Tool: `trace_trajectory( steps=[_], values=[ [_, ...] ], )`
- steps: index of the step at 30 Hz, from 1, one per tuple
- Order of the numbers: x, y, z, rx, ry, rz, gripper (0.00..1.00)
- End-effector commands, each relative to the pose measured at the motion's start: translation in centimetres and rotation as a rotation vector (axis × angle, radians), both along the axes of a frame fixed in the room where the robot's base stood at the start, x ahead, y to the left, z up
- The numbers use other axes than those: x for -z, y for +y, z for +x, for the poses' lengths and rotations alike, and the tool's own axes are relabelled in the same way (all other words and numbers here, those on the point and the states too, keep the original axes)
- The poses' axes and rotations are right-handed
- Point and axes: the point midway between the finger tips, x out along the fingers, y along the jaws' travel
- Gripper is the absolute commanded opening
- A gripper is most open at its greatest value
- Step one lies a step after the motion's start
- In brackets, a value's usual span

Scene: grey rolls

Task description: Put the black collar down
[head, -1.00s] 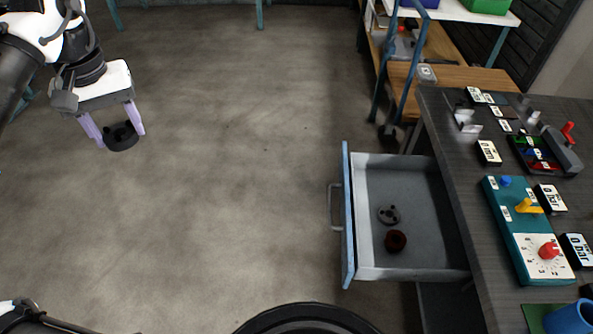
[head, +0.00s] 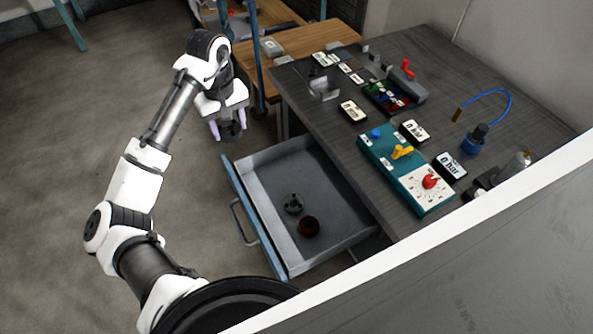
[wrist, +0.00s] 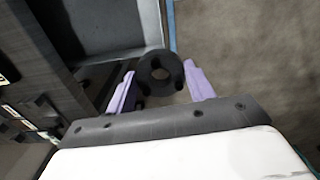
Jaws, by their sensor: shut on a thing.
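The black collar (head: 232,134) is a dark ring held between the purple fingers of my gripper (head: 228,127). In the wrist view the collar (wrist: 160,60) sits between the fingertips of my gripper (wrist: 158,73), its hole facing the camera. In the head view my gripper holds it up near the far end of the open drawer (head: 245,205), close to the bench's left edge. The collar's exact height above the drawer is hard to tell.
The grey bench (head: 340,140) carries a teal panel (head: 405,170), label blocks and a blue hose (head: 490,95).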

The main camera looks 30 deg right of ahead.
Motion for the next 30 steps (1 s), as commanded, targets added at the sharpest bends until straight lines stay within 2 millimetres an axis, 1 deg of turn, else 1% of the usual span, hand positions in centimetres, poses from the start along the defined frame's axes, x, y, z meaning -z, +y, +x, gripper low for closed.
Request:
trace_trajectory(
  steps=[1,3,6,9,11,14,24,30],
  values=[
    [0.4,-2.8,-0.8,0.028,0.005,-0.001,0.2],
    [1.2,-5.5,-1.7,0.049,0.005,0.002,0.2],
    [2.0,-8.3,-2.7,0.069,0.006,0.005,0.2],
    [2.6,-9.8,-3.4,0.081,0.006,0.007,0.2],
    [3.1,-10.3,-3.6,0.083,0.007,0.007,0.2],
    [4.8,-10.5,-3.8,0.083,0.01,0.005,0.2],
    [14.1,-10.5,-3.9,0.083,0.011,0.005,0.2],
    [17.3,-10.2,-3.7,0.082,0.008,0.01,0.2]
  ],
)
